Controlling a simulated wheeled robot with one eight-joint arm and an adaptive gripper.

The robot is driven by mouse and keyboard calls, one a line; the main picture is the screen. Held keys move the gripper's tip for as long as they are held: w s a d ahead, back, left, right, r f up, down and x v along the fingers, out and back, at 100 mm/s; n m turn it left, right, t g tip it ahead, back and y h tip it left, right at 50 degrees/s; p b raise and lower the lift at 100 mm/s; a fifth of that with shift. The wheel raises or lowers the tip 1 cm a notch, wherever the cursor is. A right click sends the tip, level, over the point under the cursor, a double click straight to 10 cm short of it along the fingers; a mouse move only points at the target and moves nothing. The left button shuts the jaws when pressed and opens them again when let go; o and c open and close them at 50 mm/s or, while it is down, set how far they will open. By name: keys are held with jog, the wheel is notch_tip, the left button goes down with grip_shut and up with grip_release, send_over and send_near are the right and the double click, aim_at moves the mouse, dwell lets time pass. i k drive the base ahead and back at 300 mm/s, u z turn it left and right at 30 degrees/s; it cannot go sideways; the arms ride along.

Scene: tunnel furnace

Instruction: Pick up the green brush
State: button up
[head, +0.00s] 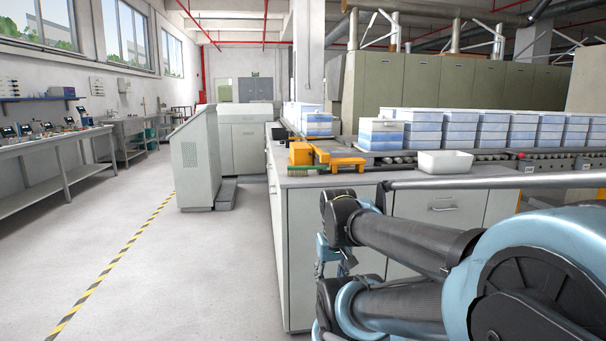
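A small green brush (297,172) with bristles lies on the left end of the grey counter (390,178), close to its front left corner. It sits beside an orange block-like object (301,154). My arm reaches in from the lower right, in front of the counter's cabinet doors. Part of what looks like my gripper (334,257) shows as small blue and dark pieces at the arm's far end. It is lower than the countertop and apart from the brush. The fingertips are not clear, so I cannot tell whether it is open or shut.
A yellow-orange piece (343,160) and a white bin (445,162) stand on the counter. Stacked blue-white boxes (384,134) line the conveyor behind. A grey console (195,160) stands left of the counter. The floor (190,270) between it and the left workbench (45,165) is clear.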

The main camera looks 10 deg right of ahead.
aim_at(293, 169)
jog(key=k, duration=1.2)
jog(key=z, duration=0.7)
jog(key=i, duration=2.55)
jog(key=u, duration=0.7)
